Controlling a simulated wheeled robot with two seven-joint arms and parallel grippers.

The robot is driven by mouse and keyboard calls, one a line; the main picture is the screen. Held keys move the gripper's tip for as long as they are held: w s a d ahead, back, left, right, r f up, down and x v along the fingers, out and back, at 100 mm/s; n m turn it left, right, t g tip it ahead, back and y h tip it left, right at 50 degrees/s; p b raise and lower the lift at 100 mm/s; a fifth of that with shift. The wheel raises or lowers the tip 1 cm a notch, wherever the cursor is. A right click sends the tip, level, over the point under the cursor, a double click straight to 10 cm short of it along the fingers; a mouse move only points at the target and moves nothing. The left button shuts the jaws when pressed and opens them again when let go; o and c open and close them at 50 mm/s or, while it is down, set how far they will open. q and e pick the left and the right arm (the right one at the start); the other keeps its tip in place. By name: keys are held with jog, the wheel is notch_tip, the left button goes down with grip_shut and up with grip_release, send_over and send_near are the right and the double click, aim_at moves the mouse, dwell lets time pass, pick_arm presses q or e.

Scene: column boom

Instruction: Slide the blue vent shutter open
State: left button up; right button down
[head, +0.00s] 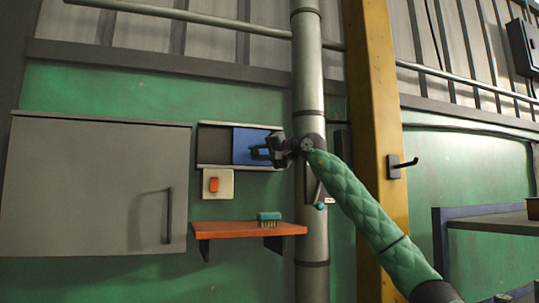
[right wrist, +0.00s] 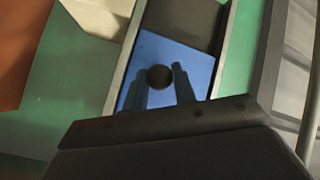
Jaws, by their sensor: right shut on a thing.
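The blue vent shutter (head: 243,146) sits in a framed wall vent (head: 213,166) and covers its right part. The left part of the vent is a dark grey panel or opening. My right gripper (head: 258,153) reaches the shutter from the right, in front of the grey pipe. In the right wrist view, the blue shutter (right wrist: 182,60) has a round dark knob (right wrist: 160,76) on it. The fingers of my right gripper (right wrist: 161,82) are on both sides of the knob and shut on it. My left gripper is not in view.
A red switch (head: 214,185) on a cream plate is just below the vent. An orange shelf (head: 235,228) holds a teal brush (head: 269,218). A grey cabinet (head: 90,180) is at left. A vertical pipe (head: 312,240) and a yellow post (head: 372,120) stand at right.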

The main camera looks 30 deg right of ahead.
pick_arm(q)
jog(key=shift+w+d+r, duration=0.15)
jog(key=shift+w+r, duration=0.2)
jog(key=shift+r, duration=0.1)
pick_arm(e)
jog(key=w+a, duration=0.2)
jog(key=a, duration=0.6)
jog(key=shift+a, duration=0.4)
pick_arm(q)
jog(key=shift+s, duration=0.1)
pick_arm(e)
jog(key=shift+w, duration=0.1)
jog(key=c, duration=1.1)
grip_release()
jog(key=shift+c, duration=0.2)
pick_arm(q)
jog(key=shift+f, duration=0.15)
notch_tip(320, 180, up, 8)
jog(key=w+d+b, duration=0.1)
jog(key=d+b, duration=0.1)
jog(key=b, duration=0.1)
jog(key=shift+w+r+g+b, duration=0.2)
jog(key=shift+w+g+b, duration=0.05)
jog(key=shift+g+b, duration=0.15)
pick_arm(e)
jog(key=v, duration=0.7)
jog(key=shift+s+d, duration=0.25)
jog(key=shift+s, duration=0.05)
